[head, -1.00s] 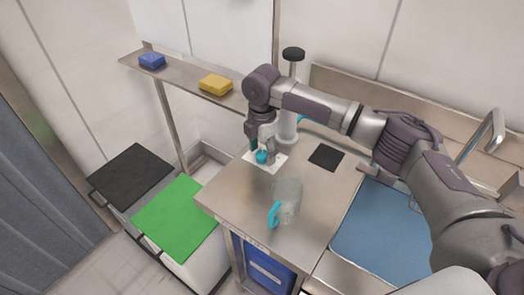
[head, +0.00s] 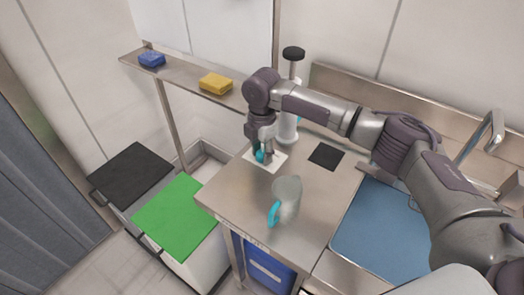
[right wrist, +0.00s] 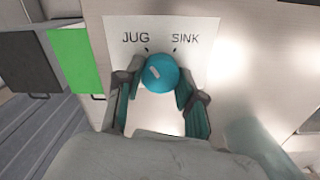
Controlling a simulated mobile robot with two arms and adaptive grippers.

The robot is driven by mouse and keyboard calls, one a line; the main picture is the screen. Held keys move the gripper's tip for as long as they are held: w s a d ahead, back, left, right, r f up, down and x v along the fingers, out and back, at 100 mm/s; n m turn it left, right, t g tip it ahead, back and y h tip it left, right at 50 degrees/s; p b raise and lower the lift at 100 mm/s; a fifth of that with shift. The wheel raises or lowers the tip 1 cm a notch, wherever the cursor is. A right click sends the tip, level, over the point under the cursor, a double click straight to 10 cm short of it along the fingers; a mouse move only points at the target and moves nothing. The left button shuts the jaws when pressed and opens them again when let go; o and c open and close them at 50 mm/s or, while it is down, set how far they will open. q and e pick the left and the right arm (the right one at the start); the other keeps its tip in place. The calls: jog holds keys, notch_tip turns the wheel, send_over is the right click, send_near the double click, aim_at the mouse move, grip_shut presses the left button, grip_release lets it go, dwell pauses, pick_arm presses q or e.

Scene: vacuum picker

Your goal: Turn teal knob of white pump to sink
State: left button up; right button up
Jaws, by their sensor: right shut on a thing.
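The teal knob (head: 261,157) sits on a white label plate (head: 274,163) on the steel counter, in front of the white pump (head: 288,125), which has a black top. In the right wrist view the knob (right wrist: 163,75) has a short white mark slanting up-left, toward the JUG tick; SINK is printed at the right of the plate (right wrist: 188,22). My right gripper (right wrist: 158,76) is shut on the knob, one finger on each side. It also shows in the head view (head: 263,153), partly hiding the knob. My left gripper is not in view.
A clear jug (head: 289,191) with a teal handle stands near the counter's front. A black square (head: 326,156) lies right of the plate. The blue-bottomed sink (head: 380,235) and tap (head: 485,130) are at right. Blue (head: 151,60) and yellow (head: 216,84) sponges lie on the shelf.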

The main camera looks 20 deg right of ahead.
jog(key=shift+r+m+p, duration=0.2)
jog(key=shift+m+p, duration=0.1)
jog(key=shift+p, duration=0.35)
jog(key=m+p, duration=0.8)
jog(key=p, duration=0.2)
jog(key=shift+m, duration=0.3)
jog(key=shift+m+p, duration=1.2)
jog(key=shift+w+f+m+p, duration=0.1)
jog(key=shift+f+m+p, duration=0.05)
jog(key=shift+m+p, duration=0.75)
jog(key=shift+m, duration=0.3)
jog(key=o, duration=1.1)
jog(key=shift+o, duration=0.2)
